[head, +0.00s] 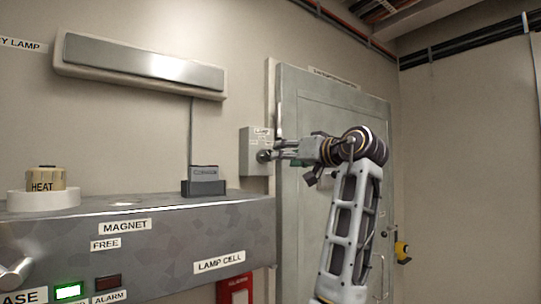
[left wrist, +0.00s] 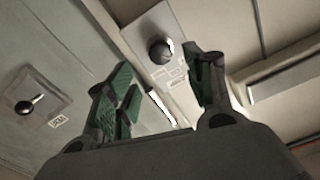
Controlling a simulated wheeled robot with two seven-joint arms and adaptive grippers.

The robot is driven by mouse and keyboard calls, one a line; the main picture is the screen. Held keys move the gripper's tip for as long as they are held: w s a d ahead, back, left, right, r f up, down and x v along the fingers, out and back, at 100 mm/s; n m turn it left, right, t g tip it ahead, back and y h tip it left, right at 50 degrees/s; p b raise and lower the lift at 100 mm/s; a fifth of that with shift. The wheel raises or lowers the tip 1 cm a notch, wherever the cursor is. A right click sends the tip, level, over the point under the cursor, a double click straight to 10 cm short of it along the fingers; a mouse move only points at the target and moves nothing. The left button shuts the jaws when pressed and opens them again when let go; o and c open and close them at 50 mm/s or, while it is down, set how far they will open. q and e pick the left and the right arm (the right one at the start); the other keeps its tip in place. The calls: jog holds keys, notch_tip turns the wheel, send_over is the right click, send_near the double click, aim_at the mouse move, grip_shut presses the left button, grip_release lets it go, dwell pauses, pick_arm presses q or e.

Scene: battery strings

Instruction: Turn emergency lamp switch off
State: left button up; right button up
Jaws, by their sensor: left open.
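The lamp switch is a grey box (head: 257,140) on the wall left of the door, with a dark round knob (head: 264,156). In the left wrist view the box (left wrist: 148,27) and its black knob (left wrist: 162,52), with a pale mark at its side, lie beyond the fingertips. My left gripper (head: 283,150) is open in front of the knob. In the left wrist view its green-padded fingers (left wrist: 160,88) are spread with nothing between them, and the knob appears beyond the gap. Contact cannot be told. The long lamp (head: 140,62) hangs upper left, grey-faced. My right gripper is out of view.
A grey door (head: 335,110) stands close right of the box. The left wrist view shows another black knob (left wrist: 25,108) on a plate.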

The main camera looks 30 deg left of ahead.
aim_at(269, 156)
pick_arm(q)
jog(key=p+x, duration=0.1)
jog(key=x, duration=0.7)
jog(key=shift+a+p, duration=0.3)
jog(key=shift+p, duration=0.05)
jog(key=shift+w, duration=0.15)
jog(key=c, duration=1)
jog(key=shift+n, duration=0.5)
jog(key=o, duration=1)
jog(key=shift+w, duration=0.1)
